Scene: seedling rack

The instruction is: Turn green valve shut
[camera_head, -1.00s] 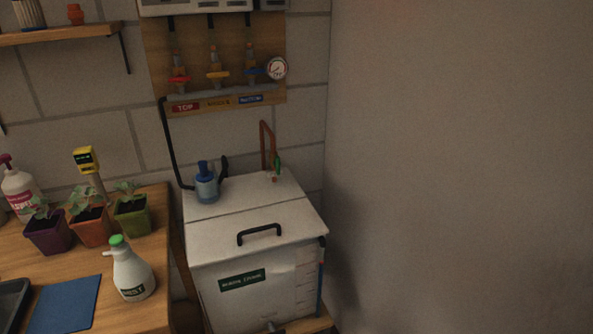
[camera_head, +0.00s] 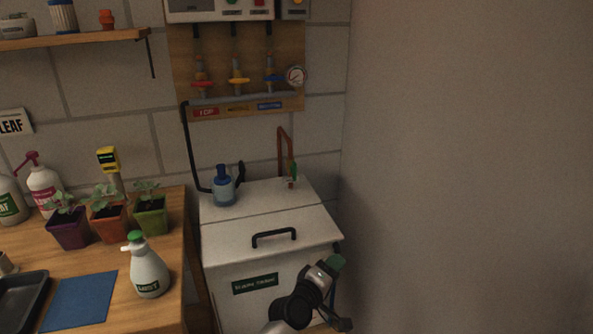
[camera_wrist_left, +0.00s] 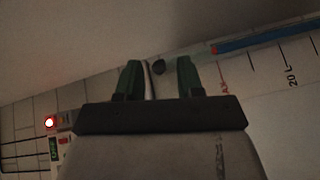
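The green valve (camera_head: 293,174) is a small green handle on the copper pipe (camera_head: 283,145) at the back right of the white tank's top. The handle looks upright, roughly along the pipe; its exact angle is too small to tell. My left gripper (camera_head: 336,262) is in front of the tank's right front edge, lower and nearer than the valve and apart from it. In the left wrist view its two green fingers (camera_wrist_left: 158,78) stand apart with nothing held between them. The valve cannot be made out in the left wrist view. My right gripper is not in view.
The white tank (camera_head: 225,238) has a black lid handle (camera_head: 274,236) and a blue pump bottle (camera_head: 223,187) on top. Red, yellow and blue valves hang on a wall board (camera_head: 215,60). Pots and a spray bottle (camera_head: 149,272) stand on the left table. The right wall is bare.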

